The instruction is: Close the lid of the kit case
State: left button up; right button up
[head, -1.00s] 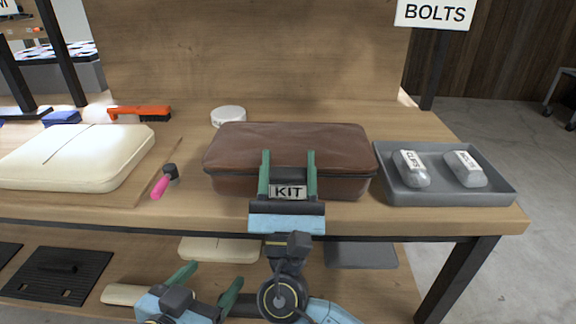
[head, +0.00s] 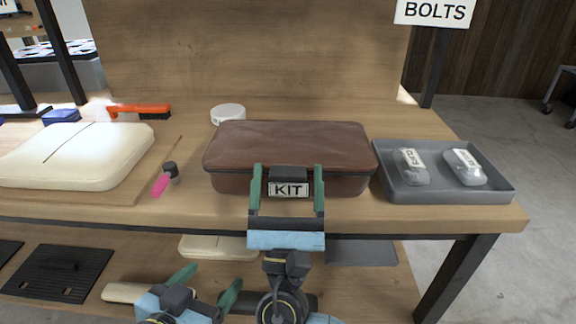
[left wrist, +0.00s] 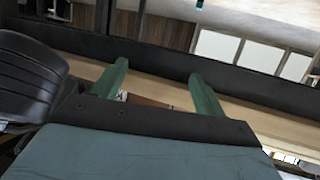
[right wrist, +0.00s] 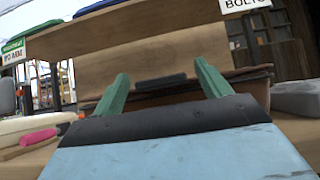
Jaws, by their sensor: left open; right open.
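The kit case (head: 290,145) is a brown leather-like box on the workbench, with its lid down flat on the body. A black latch or handle with a white KIT label (head: 288,190) is on its front face. My right gripper (head: 287,182) is open in front of the case, its green fingers on either side of the label. In the right wrist view the fingers (right wrist: 160,90) stand apart with the dark handle between and beyond them. My left gripper (head: 207,282) is open and empty, low in front of the bench; its spread fingers show in the left wrist view (left wrist: 155,88).
A grey tray (head: 450,196) with two labelled packs stands right of the case. A cream cushion-like case (head: 75,155), a pink-handled tool (head: 161,185) and an orange brush (head: 140,109) lie left. A white round tin (head: 228,113) is behind. A lower shelf runs beneath.

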pick_arm(q)
jog(key=f, duration=0.1)
jog(key=s+g, duration=0.1)
jog(key=a+f+g, duration=0.1)
jog(key=shift+s+f+y+p, duration=0.25)
jog(key=shift+f+y+p, duration=0.05)
jog(key=shift+f, duration=0.05)
pick_arm(e)
jog(key=v, duration=1.1)
